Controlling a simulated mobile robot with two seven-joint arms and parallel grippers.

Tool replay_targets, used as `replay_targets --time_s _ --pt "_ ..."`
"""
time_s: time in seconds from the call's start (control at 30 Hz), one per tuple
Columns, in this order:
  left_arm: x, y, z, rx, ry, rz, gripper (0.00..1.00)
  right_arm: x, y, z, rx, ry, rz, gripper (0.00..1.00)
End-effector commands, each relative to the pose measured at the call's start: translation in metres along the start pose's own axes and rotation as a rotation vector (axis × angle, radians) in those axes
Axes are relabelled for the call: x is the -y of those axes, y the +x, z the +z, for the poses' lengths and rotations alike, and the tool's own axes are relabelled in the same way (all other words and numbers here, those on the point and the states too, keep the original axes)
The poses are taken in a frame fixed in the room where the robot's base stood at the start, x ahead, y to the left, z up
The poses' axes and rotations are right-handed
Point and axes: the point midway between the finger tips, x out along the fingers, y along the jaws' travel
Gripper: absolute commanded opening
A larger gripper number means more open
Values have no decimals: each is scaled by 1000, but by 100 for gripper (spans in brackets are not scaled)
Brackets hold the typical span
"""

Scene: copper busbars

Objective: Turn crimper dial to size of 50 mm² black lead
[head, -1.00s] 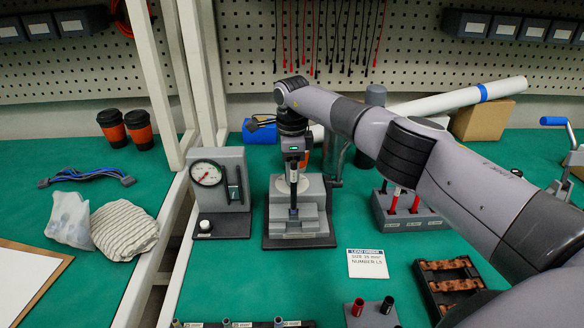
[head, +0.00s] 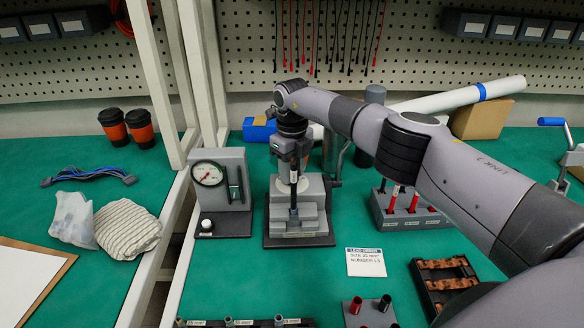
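The crimper (head: 290,226) is a grey stepped block on a dark base, with a pale round disc, apparently the dial (head: 312,184), at its upper part. My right gripper (head: 293,205) points straight down at the front of this disc, over the steps. Its narrow fingers look close together; whether they grip anything is too small to tell. The gripper hides the disc's middle and any size marks. A grey holder (head: 408,222) to the right has red leads (head: 414,203) and a dark one (head: 383,186) standing in it. My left gripper is out of view.
A gauge device (head: 221,180) stands close left of the crimper. The lead order card (head: 366,262) lies in front right; it seems to read 25 or 35 mm². A dark tray with copper pieces (head: 447,284) is further right. Green mat is clear before the crimper.

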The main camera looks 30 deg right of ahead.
Motion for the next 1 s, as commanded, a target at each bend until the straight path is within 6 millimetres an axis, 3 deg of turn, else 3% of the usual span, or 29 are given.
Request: replay_targets --time_s 0.3,0.77,0.8,0.87,1.0 --pt "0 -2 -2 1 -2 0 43 2 -2 0 1 99 -3 5" --pt "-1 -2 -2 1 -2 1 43 2 -1 0 2 113 -2 5" --pt "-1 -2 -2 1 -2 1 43 2 -1 0 2 113 -2 39" --pt "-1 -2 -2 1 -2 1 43 1 -1 0 2 113 -2 58" --pt "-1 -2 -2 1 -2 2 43 1 -1 0 1 111 -1 61"
